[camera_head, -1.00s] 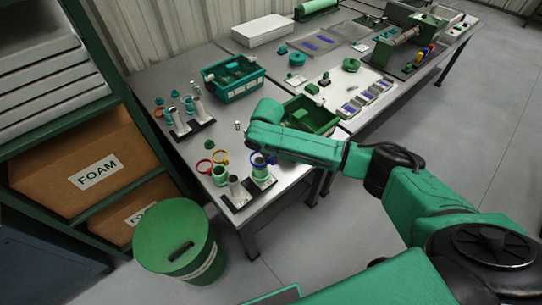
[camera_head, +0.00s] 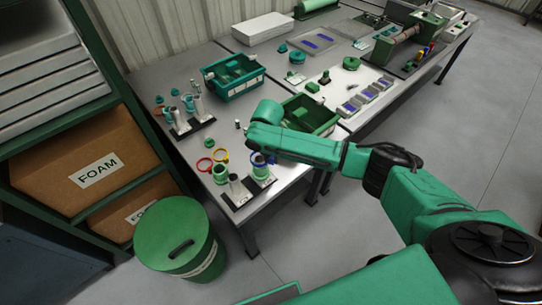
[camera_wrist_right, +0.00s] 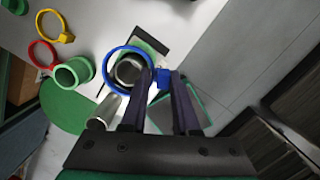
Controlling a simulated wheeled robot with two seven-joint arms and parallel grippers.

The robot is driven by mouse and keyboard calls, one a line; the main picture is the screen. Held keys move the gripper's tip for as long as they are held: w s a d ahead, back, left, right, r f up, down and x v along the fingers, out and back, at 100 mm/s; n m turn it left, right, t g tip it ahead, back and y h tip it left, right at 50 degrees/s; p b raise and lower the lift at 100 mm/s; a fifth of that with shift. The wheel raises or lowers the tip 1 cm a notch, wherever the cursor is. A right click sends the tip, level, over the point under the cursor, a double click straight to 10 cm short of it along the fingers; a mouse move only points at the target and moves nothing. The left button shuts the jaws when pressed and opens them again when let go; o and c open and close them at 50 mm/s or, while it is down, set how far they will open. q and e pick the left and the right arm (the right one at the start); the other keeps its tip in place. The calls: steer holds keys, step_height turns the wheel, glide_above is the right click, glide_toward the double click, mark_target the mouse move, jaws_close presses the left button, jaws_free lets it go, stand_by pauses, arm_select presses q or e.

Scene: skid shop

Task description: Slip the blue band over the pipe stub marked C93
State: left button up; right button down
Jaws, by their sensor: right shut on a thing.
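The blue band (camera_wrist_right: 106,76) is a ring with a small square tab. In the right wrist view my right gripper (camera_wrist_right: 160,75) is shut on the tab, between its two dark fingers. The ring appears over the mouth of a metal pipe stub (camera_wrist_right: 129,70) on a dark base plate. I cannot tell whether it is around the stub or only above it. In the head view the blue band (camera_head: 257,158) shows just beside my right gripper (camera_head: 252,150), at the top of the stub (camera_head: 262,172). No C93 mark is readable. My left gripper is not in view.
A second metal stub (camera_wrist_right: 103,113) stands beside it, tilted in the wrist view. A green bin (camera_head: 308,113) sits behind the gripper.

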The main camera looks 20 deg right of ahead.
steer(key=shift+p, duration=0.35)
stand_by(0.4)
steer(key=shift+f, duration=0.15)
stand_by(0.5)
steer(key=shift+f+p, duration=0.4)
steer(key=shift+f, duration=0.85)
stand_by(1.7)
steer(key=shift+r+p, duration=0.75)
steer(key=shift+p, duration=0.1)
steer(key=shift+f, duration=0.35)
steer(key=shift+r, duration=0.1)
stand_by(1.0)
steer(key=shift+f, duration=0.5)
stand_by(0.9)
